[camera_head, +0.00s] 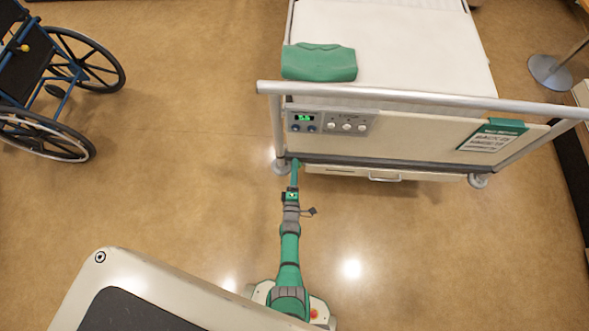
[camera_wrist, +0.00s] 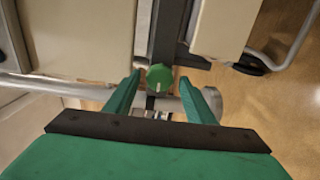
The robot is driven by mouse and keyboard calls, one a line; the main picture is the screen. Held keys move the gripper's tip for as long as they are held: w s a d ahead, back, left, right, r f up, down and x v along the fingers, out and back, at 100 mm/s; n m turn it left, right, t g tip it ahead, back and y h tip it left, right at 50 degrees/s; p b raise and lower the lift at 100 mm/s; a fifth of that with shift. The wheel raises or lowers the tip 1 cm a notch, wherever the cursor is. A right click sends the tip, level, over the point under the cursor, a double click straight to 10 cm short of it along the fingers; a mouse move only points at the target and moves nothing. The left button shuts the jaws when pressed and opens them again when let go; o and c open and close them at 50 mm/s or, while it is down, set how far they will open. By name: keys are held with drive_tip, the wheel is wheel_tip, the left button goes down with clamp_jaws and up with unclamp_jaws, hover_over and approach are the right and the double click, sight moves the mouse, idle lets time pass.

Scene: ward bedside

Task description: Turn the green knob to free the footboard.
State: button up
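The green knob (camera_wrist: 160,77) shows in the wrist view, round with a pale mark on its lower face. It sits at the bed's lower corner, by a dark rail. My gripper (camera_wrist: 161,92) is open, with one green finger on each side of the knob and a visible gap to both. I cannot tell how deep the knob lies between the fingers. In the head view my gripper (camera_head: 295,165) reaches the lower left corner of the footboard (camera_head: 420,138). The knob is hidden there behind my arm.
A control panel (camera_head: 330,122) with a green display and a green-topped notice (camera_head: 490,135) are on the footboard. A metal rail (camera_head: 410,98) runs above it. A castor (camera_head: 281,166) is close left of my gripper. A wheelchair (camera_head: 55,85) stands far left; floor between is clear.

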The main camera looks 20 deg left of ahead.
drive_tip(key=v, duration=1)
drive_tip(key=shift+s, duration=0.4)
drive_tip(key=shift+w+d, duration=0.15)
drive_tip(key=s+d+r+m+g+h, duration=0.1)
drive_tip(key=s+d+r+m, duration=0.35)
drive_tip(key=s+r, duration=0.2)
drive_tip(key=s+d+r+m+h, duration=0.2)
drive_tip(key=s+d+r+m, duration=0.2)
drive_tip(key=s+r+m, duration=0.3)
drive_tip(key=s+d+r+m, duration=0.1)
drive_tip(key=s+r+m, duration=0.2)
drive_tip(key=r, duration=0.4)
drive_tip(key=s+d+r+m+h, duration=0.1)
drive_tip(key=s+d+r+m, duration=0.1)
drive_tip(key=r, duration=0.6)
drive_tip(key=s+d+r+m+g+h, duration=0.1)
drive_tip(key=s+d+r+m, duration=0.1)
drive_tip(key=s+r+m, duration=0.3)
wheel_tip(320, 180, up, 3)
drive_tip(key=shift+r, duration=0.1)
drive_tip(key=shift+w+d, duration=0.1)
drive_tip(key=shift+w, duration=0.05)
